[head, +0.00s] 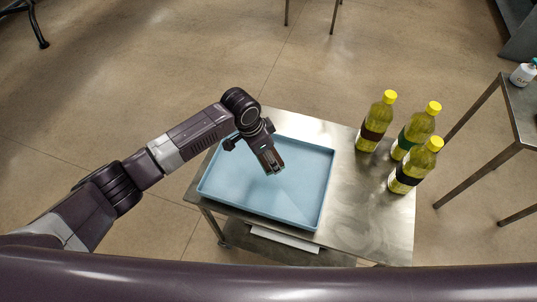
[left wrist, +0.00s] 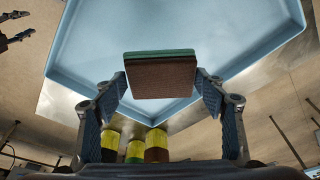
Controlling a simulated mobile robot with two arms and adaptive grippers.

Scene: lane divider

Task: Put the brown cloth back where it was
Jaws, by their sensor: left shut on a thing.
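My left gripper (head: 272,167) hangs above the blue tray (head: 222,192), over its right half. It is shut on the brown cloth (left wrist: 161,80), which looks like a flat, square folded piece between the fingertips. A green layer (left wrist: 160,53) shows along the upper edge of the brown face; I cannot tell if it is part of the cloth. In the head view the cloth is mostly hidden by the fingers. The tray floor looks empty where I see it. The tray also shows beyond the cloth in the left wrist view (left wrist: 215,25).
The tray lies on a steel table (head: 345,205). Three yellow-capped bottles, a rear-left one (head: 376,122), a middle one (head: 417,131) and a front one (head: 415,167), stand at its right. Another steel table with a white bottle (head: 524,72) is at far right. Bare tabletop lies between tray and bottles.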

